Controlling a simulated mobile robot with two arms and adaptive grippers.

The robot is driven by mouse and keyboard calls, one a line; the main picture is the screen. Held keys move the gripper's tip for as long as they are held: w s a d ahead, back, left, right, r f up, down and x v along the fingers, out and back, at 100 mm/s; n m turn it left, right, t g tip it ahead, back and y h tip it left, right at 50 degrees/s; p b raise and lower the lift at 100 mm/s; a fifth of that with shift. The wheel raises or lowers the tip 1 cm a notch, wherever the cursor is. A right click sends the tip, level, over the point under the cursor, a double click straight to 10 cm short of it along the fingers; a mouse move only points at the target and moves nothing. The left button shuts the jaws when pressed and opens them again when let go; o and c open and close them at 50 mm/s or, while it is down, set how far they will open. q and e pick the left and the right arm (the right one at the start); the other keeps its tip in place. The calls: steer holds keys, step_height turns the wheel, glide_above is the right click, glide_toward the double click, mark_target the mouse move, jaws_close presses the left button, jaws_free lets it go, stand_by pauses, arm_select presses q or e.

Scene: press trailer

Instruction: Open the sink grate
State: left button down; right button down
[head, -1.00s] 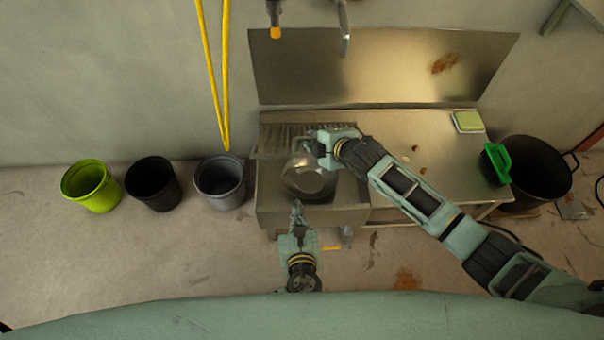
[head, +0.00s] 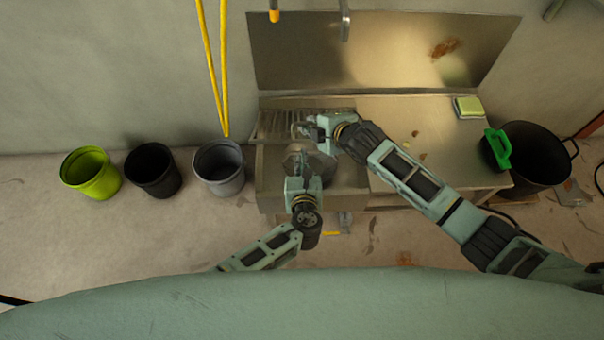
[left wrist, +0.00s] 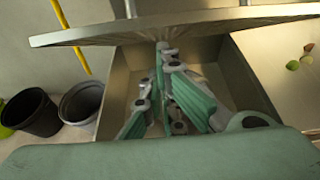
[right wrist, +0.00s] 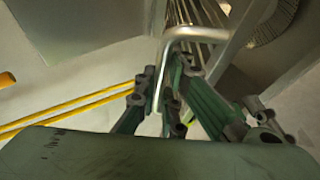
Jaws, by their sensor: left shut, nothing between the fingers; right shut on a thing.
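The slatted metal sink grate (head: 272,127) is at the back of the sink (head: 270,180), raised, with the basin uncovered in front. In the left wrist view its long front edge (left wrist: 100,35) crosses above the basin (left wrist: 125,75). My right gripper (head: 303,129) is shut on a bent metal handle (right wrist: 190,35), with slats showing behind it in the right wrist view. My left gripper (head: 302,163) is shut and empty over the basin. Its tips (left wrist: 164,50) are close under the grate edge; I cannot tell whether they touch. The left arm partly hides the basin floor.
A steel counter (head: 400,150) continues right of the sink, with a sponge (head: 467,107) and small scraps. A black pot (head: 540,160) with a green brush (head: 498,148) is further right. Lime, black and grey buckets (head: 218,167) stand left. A tap (head: 344,18) hangs above.

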arm_select(q)
steer(key=shift+w+r, duration=0.3)
steer(key=shift+r, duration=0.15)
arm_select(e)
steer(key=shift+r, duration=0.1)
